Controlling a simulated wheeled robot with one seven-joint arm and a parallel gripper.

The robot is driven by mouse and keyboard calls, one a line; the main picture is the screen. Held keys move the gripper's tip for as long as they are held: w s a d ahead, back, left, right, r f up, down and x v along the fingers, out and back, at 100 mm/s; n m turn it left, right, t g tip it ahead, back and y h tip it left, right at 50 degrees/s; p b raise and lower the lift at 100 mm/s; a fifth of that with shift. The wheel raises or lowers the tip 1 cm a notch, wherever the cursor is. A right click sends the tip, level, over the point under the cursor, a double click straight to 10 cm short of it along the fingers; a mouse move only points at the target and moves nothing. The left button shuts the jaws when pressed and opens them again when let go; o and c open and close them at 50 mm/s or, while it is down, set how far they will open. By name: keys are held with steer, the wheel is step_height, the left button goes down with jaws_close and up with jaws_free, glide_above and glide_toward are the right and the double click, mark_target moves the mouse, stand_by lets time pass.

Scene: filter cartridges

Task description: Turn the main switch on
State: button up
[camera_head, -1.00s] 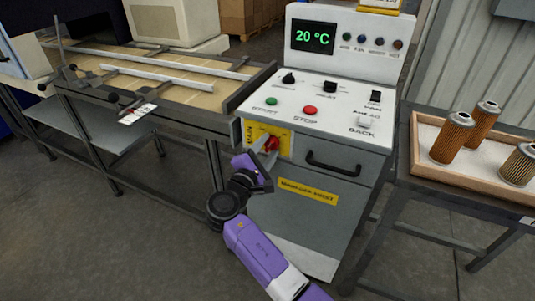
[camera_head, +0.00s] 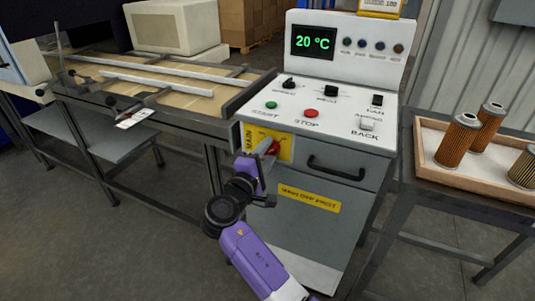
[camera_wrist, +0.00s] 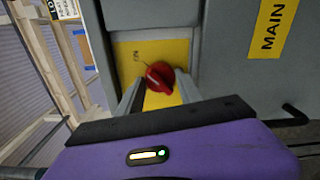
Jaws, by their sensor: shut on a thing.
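The main switch is a red rotary knob (camera_head: 274,147) on a yellow plate (camera_head: 286,150) at the upper left of the grey cabinet's front. In the wrist view the red knob (camera_wrist: 160,76) sits between the two grey fingers, its ridge slanted. My gripper (camera_head: 265,151) is shut on the knob, and it also shows in the wrist view (camera_wrist: 158,92). A small dark mark is on the yellow plate beside the knob, too small to read surely. The fingers hide part of the plate.
The cabinet (camera_head: 310,235) has a black handle (camera_head: 336,168) right of the switch and a panel with buttons above. Its display (camera_head: 313,42) reads 20 °C. A conveyor table (camera_head: 150,90) stands left. A tray (camera_head: 430,173) with orange filter cartridges stands right.

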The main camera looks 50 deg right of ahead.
steer(key=o, duration=1.4)
steer(key=shift+a, duration=0.1)
steer(key=v, duration=0.7)
steer(key=shift+s+a, duration=0.15)
steer(key=shift+a, duration=0.15)
